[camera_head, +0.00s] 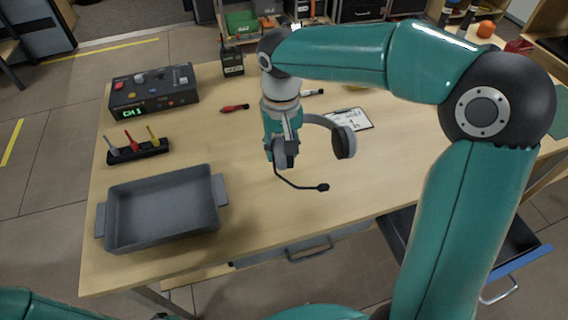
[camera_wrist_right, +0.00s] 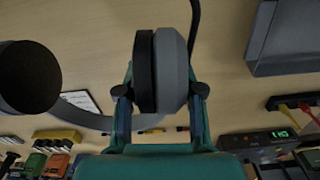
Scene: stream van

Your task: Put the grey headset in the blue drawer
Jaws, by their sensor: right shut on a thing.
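The grey headset has a dark-padded ear cup (camera_head: 345,142), a grey headband and a thin black microphone boom. My right gripper (camera_head: 283,150) is shut on its other ear cup, over the middle of the table. In the right wrist view that cup (camera_wrist_right: 168,70) sits between the two fingers (camera_wrist_right: 160,95), and the free cup (camera_wrist_right: 28,78) hangs at the left. The headset appears to be held above the tabletop. The blue drawer (camera_head: 522,260) stands open under the table's right side, its dark inside partly hidden by my right arm. My left gripper is out of view.
A grey tray (camera_head: 160,207) stands at the table's front left, with a screwdriver rack (camera_head: 138,151) and a control box (camera_head: 153,90) behind it. A clipboard (camera_head: 349,119), a red marker (camera_head: 235,108) and a radio (camera_head: 232,63) lie farther back. A grey-fronted drawer (camera_head: 280,258) is closed.

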